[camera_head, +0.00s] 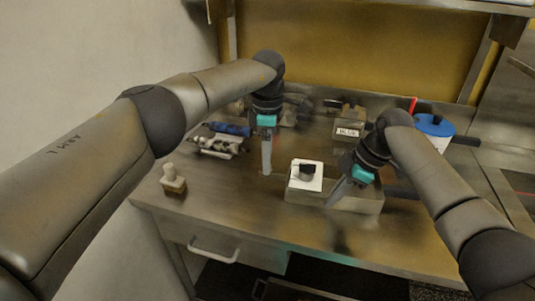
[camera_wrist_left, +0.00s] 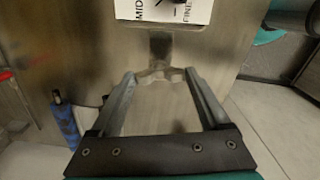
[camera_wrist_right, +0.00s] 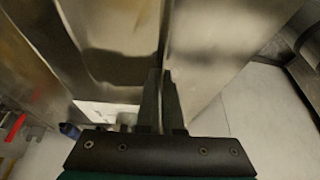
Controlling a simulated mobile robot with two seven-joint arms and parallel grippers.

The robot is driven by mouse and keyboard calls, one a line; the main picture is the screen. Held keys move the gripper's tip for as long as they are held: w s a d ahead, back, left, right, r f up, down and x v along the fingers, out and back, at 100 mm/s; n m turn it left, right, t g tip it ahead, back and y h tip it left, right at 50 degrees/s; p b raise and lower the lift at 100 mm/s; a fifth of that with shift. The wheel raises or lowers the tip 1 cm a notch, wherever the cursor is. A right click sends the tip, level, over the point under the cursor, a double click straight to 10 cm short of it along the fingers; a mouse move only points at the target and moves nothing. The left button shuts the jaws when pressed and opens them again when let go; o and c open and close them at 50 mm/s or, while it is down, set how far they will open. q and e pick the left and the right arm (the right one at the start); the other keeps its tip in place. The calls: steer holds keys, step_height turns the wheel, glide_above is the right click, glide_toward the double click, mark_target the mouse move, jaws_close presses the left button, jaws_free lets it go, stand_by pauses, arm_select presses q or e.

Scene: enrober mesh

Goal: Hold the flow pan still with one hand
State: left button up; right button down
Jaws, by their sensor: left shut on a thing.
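I cannot pick out the flow pan with certainty among the bare steel parts. My left gripper (camera_head: 266,170) points down just left of a white-topped block with a dark knob (camera_head: 305,176). In the left wrist view its fingers (camera_wrist_left: 160,74) stand well apart, with a pale grey steel piece (camera_wrist_left: 162,100) between them. My right gripper (camera_head: 331,203) reaches down at the front of a low steel box (camera_head: 366,201). In the right wrist view its fingertips (camera_wrist_right: 161,74) are close together at a steel edge; whether anything thin is between them is hidden.
A small block with a pale knob (camera_head: 173,179) stands at the left. A blue-handled tool (camera_head: 230,129) lies behind it. A blue-lidded pot (camera_head: 434,126) and a labelled box (camera_head: 348,130) stand at the back. The steel table (camera_head: 225,200) is clear at front left.

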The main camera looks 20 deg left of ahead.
arm_select(q)
steer(key=n, duration=1.2)
steer(key=shift+n, duration=2.1)
steer(key=o, duration=1.2)
step_height(320, 180, up, 12)
steer(key=shift+r, duration=0.1)
